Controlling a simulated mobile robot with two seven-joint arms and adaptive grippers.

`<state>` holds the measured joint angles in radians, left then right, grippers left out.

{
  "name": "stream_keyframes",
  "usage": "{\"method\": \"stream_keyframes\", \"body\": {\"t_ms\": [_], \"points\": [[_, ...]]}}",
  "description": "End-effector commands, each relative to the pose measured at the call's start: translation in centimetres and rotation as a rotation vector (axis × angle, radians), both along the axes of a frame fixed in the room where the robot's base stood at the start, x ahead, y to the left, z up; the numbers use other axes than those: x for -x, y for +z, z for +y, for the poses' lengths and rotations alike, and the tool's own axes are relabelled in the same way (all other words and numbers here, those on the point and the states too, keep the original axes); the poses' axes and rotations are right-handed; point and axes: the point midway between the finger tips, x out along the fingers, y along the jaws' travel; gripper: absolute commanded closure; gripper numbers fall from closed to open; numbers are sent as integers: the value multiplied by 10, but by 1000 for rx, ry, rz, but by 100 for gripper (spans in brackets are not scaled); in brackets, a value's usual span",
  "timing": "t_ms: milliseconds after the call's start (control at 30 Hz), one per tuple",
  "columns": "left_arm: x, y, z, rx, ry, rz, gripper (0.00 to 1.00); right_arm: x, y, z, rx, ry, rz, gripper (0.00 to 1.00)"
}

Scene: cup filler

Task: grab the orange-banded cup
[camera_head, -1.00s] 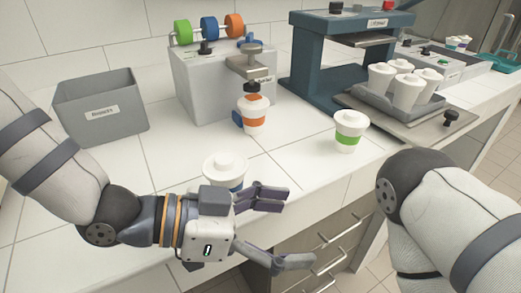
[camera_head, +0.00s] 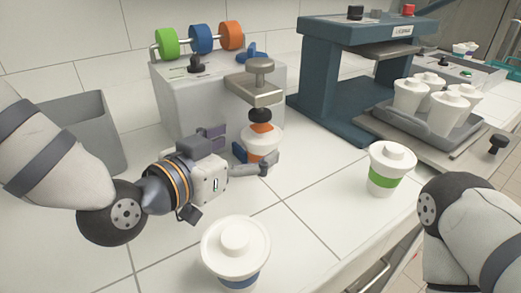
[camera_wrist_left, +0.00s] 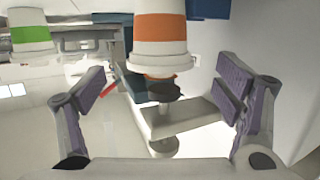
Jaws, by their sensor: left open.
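The orange-banded cup (camera_head: 263,141) stands upright under the dispenser's clamp at the front of the grey box. My left gripper (camera_head: 248,155) is open at the cup's left, with its fingers reaching to either side of it. In the left wrist view, the orange-banded cup (camera_wrist_left: 160,30) appears upside down at the top, between and beyond the open fingers of my left gripper (camera_wrist_left: 163,80). Part of its band is hidden by a finger in the head view. My right arm enters at the lower right, its gripper out of view.
A blue-banded cup (camera_head: 236,250) stands near the front, and a green-banded cup (camera_head: 390,168) stands to the right. The grey dispenser box (camera_head: 205,105) is behind the gripper. A grey bin (camera_head: 98,125) is at left. A blue press (camera_head: 345,85) and several cups (camera_head: 432,100) are at right.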

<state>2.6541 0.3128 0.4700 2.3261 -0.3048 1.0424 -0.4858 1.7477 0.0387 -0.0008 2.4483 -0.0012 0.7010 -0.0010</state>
Motion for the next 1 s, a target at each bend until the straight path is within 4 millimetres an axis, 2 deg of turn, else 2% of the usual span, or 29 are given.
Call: {"method": "stream_keyframes", "body": {"t_ms": [300,567,600,833,1000], "points": [[-42,-10,-29,1,-1,1,15,6,-6,0,1,-1,20,100],[-49,-9,-34,1,-1,-2,15,6,-6,0,0,-1,21,100],[-49,-9,-34,1,-1,-2,18,6,-6,0,0,-1,21,100],[-48,-9,-34,1,-1,-2,70,6,-6,0,1,0,21,100],[-48,-9,-34,1,-1,-1,73,6,-6,0,1,0,21,100]]}}
